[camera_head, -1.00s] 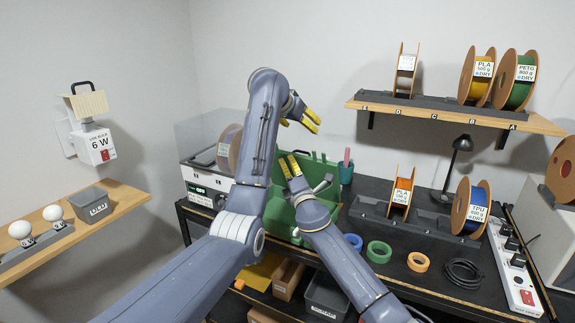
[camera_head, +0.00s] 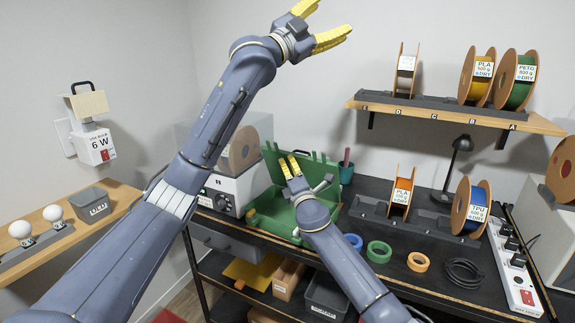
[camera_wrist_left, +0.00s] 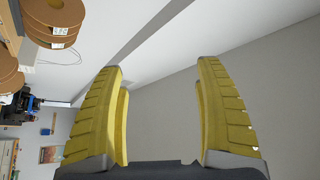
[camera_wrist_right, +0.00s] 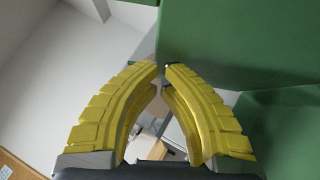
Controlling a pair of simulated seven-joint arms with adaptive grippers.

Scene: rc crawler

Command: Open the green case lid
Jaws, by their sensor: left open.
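The green case (camera_head: 268,214) stands on the dark bench with its lid (camera_head: 318,172) raised, leaning up at the back. The tray shows from above, partly hidden by my right arm. My right gripper (camera_head: 289,165) is in front of the raised lid, its fingertips close together. In the right wrist view the lid (camera_wrist_right: 250,45) fills the upper right, and the fingertips (camera_wrist_right: 161,67) are at its left edge. I cannot tell whether they grip it. My left gripper (camera_head: 328,22) is open and empty, high above the bench, well clear of the case.
A white machine (camera_head: 232,188) with a spool stands left of the case. Tape rolls (camera_head: 379,252) and a black cable coil (camera_head: 463,272) lie to its right. A holder with spools (camera_head: 400,195) is behind them. A spool shelf (camera_head: 455,113) hangs on the wall.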

